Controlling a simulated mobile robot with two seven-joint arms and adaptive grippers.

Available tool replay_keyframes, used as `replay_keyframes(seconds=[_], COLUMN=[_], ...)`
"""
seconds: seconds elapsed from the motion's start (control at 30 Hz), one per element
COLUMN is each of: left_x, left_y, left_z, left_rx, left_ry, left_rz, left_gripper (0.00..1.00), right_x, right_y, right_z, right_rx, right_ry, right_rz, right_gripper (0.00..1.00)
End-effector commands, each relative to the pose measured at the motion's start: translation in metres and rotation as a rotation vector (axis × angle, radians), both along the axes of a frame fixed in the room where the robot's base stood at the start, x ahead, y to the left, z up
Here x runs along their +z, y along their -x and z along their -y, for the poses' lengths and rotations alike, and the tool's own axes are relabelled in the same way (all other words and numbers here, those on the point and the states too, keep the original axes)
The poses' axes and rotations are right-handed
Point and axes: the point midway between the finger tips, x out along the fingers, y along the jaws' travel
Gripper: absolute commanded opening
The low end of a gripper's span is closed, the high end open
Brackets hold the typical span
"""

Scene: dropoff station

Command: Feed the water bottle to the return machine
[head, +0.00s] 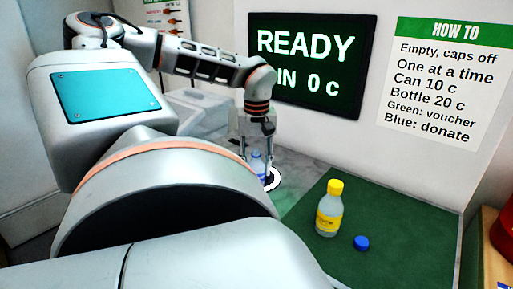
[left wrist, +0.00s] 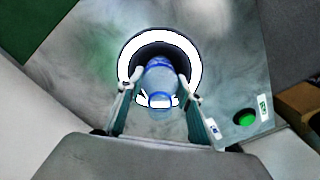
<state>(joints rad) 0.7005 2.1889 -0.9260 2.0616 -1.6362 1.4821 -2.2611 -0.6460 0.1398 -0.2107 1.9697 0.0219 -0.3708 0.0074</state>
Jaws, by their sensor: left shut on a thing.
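The water bottle (left wrist: 160,76) is clear with a blue band. My left gripper (left wrist: 156,88) is shut on it. In the left wrist view the bottle's far end lies within the dark round opening of the return machine, inside a glowing white ring (left wrist: 194,62). How deep it reaches is hard to tell. In the head view the left gripper (head: 257,150) points down, with the bottle (head: 257,163) partly hidden beside the ring (head: 273,180). The machine's screen (head: 310,62) reads "READY" and "IN 0 c". My right gripper is not in view.
A green button (left wrist: 245,118) is right of the opening. A how-to sign (head: 445,85) hangs on the wall.

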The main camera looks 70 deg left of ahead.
Motion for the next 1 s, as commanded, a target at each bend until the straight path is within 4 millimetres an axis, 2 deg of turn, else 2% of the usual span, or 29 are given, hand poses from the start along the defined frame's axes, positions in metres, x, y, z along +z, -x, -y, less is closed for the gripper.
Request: replay_keyframes(seconds=[0.6,0.97,1.0], left_x=[-0.014,-0.015,-0.015], left_y=[0.000,0.000,0.000], left_z=[0.000,0.000,0.000], left_rx=[-0.001,0.000,0.000], left_ry=[0.000,0.000,0.000], left_rz=[0.000,0.000,0.000], left_gripper=[0.25,0.25,0.41], right_x=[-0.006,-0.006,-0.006], right_y=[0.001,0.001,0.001], right_z=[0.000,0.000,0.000], right_rx=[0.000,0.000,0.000], right_ry=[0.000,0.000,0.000], right_rz=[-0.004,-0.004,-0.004], right_gripper=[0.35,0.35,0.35])
